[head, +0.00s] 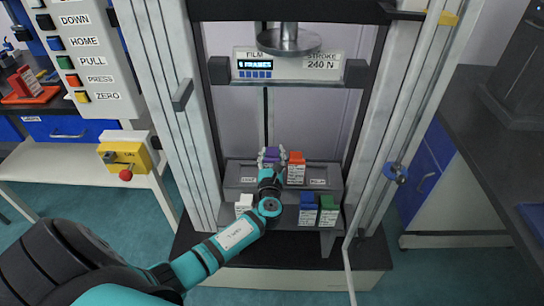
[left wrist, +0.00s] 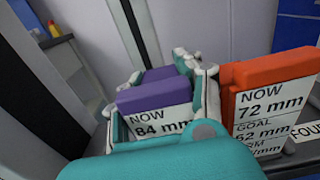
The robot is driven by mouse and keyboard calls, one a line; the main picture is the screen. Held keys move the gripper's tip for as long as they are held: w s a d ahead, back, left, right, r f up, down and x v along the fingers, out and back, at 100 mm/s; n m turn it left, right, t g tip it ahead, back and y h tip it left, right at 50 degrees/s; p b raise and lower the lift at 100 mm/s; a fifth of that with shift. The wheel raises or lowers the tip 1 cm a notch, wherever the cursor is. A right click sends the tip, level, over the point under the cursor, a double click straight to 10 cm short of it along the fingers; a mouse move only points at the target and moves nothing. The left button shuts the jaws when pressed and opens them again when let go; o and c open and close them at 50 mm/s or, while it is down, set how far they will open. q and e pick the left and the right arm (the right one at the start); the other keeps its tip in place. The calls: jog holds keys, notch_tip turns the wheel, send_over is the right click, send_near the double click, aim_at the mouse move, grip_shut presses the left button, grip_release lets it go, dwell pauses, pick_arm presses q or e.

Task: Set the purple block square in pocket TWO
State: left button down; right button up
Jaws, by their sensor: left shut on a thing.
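The purple block (head: 271,153) is between the fingers of my left gripper (head: 271,160), at the upper shelf of the grey rack (head: 235,170). In the left wrist view my left gripper (left wrist: 165,85) is shut on the purple block (left wrist: 155,97), whose label reads NOW 84 mm. The block looks roughly upright. My gripper hides its lower part and the pocket label below, so I cannot tell whether it is seated. The orange block (head: 296,168) stands just to its right; it also shows in the left wrist view (left wrist: 268,68). My right gripper is not in view.
A white block (head: 243,204), a blue block (head: 307,207) and a green block (head: 328,209) stand on the lower shelf. The round press plate (head: 289,42) hangs above the rack. Metal uprights (head: 172,110) flank it. The upper shelf's right end, labelled FOUR, looks empty.

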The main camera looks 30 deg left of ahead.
pick_arm(q)
jog(key=shift+r, duration=0.1)
jog(key=c, duration=0.8)
grip_release()
jog(key=shift+c, duration=0.2)
